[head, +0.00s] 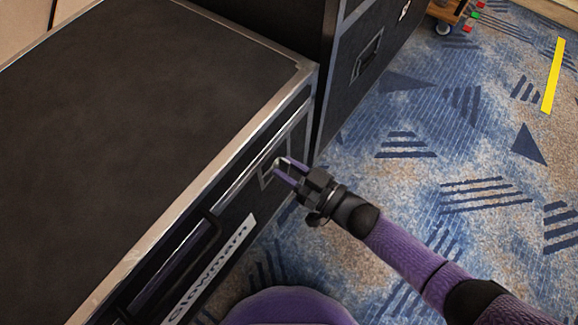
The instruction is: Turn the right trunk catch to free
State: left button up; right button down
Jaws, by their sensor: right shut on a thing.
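The black trunk (150,120) with metal edging fills the left of the head view. Its right catch (268,172) sits in a recessed metal plate on the front face, near the right corner. My right gripper (283,170) comes in from the lower right and is shut on the catch. The fingers hide most of the catch, so its exact turn angle cannot be told. My left gripper is not in view.
A black handle (190,255) and a white label (210,270) are on the trunk's front. A taller black case (365,60) stands behind at the right. A wheeled wooden dolly (447,12) is at the top. Patterned blue carpet (440,150) with yellow tape (553,75) is open at right.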

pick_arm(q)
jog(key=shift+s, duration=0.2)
pick_arm(e)
jog(key=shift+s+f+n, duration=0.1)
jog(key=shift+f+n, duration=0.05)
jog(key=shift+n, duration=0.65)
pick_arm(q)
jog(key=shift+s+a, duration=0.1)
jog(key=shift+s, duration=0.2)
